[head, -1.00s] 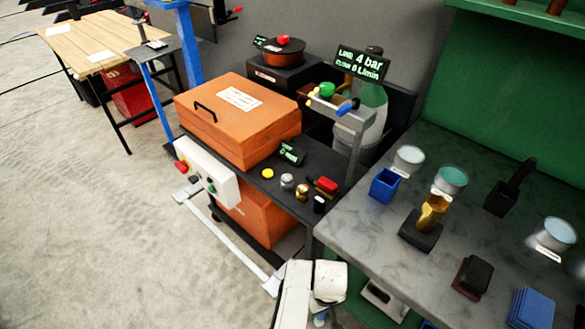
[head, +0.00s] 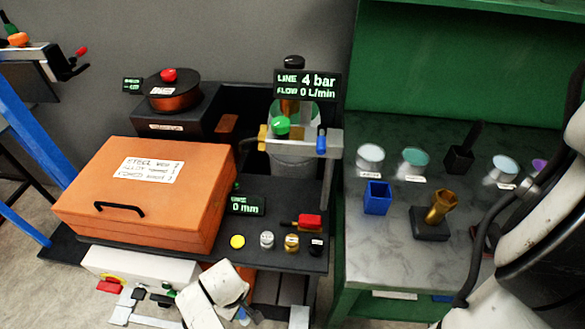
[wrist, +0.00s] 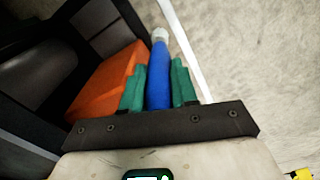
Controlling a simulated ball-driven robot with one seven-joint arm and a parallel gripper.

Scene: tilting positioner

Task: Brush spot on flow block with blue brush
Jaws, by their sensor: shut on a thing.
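My gripper (wrist: 158,85) is shut on the blue brush (wrist: 159,75). In the wrist view its green fingers stand on both sides of the blue handle, and the pale brush tip points away from the palm. In the head view only a small blue piece shows at the bottom edge, beside a white part of my arm. The flow block (head: 302,143) is a grey block with a green knob, a brass fitting and a blue lever, under a display reading 4 bar and flow 0 L/min. The brush is well apart from it. I cannot make out a spot on it.
An orange steel case (head: 150,190) lies left of the block. A red-handled valve (head: 307,221) and several small knobs sit on the dark bench in front. The grey table (head: 380,255) at right holds cans, a blue cup (head: 377,198) and a brass piece (head: 440,207).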

